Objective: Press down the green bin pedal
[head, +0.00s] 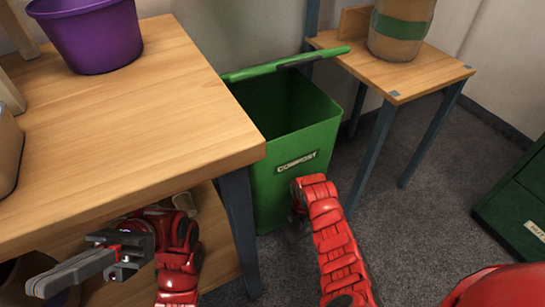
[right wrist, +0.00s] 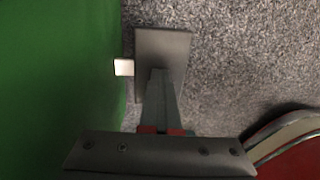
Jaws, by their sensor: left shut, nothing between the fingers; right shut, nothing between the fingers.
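The green bin (head: 297,185) with a "COMPOST" label stands on the floor between two tables. Its lid (head: 285,64) is raised at the back and the dark inside shows. In the right wrist view the bin wall (right wrist: 55,85) fills the left side. The grey pedal plate (right wrist: 163,45) shows beside it. My right gripper (right wrist: 161,75) is shut, with its fingertips over the pedal; I cannot tell for certain whether they touch. In the head view my right arm hides most of that gripper and the pedal. My left gripper (head: 45,287) is shut and empty near the left table's front edge.
The wooden table (head: 130,120) on the left bears a purple bucket (head: 88,35). A smaller table (head: 400,75) on the right bears a jar (head: 400,30) with a green band. A dark green cabinet (head: 520,205) stands at far right. Grey carpet (head: 420,230) is clear between them.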

